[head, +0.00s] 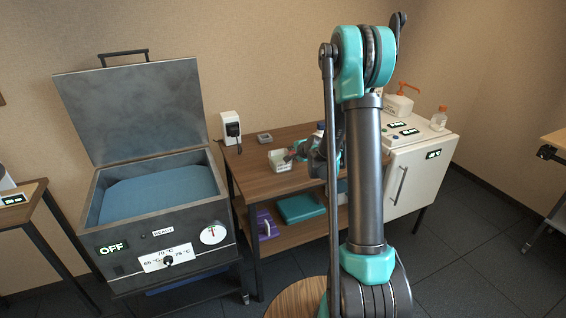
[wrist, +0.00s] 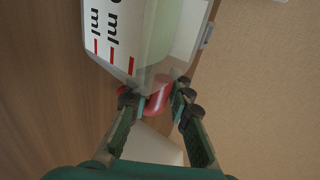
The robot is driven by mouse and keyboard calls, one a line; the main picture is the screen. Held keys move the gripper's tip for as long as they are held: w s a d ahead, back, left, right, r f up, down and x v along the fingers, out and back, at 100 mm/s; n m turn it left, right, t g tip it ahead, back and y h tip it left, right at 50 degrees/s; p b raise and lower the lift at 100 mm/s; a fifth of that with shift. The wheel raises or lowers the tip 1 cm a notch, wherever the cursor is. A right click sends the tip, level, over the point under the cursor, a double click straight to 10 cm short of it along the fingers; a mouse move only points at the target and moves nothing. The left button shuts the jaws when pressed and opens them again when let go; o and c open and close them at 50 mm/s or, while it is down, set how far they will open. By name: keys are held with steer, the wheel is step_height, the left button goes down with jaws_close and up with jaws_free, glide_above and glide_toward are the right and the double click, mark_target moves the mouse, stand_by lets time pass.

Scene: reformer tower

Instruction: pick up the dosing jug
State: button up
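The dosing jug (wrist: 140,45) fills the upper middle of the wrist view, clear-walled with a white panel, black "ml" marks and red lines. Its red handle (wrist: 158,97) lies between the two fingers of my gripper (wrist: 158,100), whose pads appear to press on it from both sides. In the head view a small white vessel (head: 279,162), apparently the jug, stands on the wooden table (head: 262,187) just left of my gripper (head: 304,151). My arm hides part of that area. I see no clear gap under the jug.
An open-lidded bath (head: 150,215) reading OFF stands left of the table. A small grey device (head: 264,138) lies behind the jug. A teal box (head: 300,208) and a purple item (head: 265,224) are on the lower shelf. A white cabinet (head: 415,175) with bottles stands right.

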steer(key=shift+x, duration=1.05)
steer(key=shift+c, duration=0.6)
jaws_close()
steer(key=shift+r, duration=0.15)
step_height(320, 180, up, 19)
steer(key=shift+r, duration=0.25)
steer(key=shift+r, duration=0.1)
stand_by(0.5)
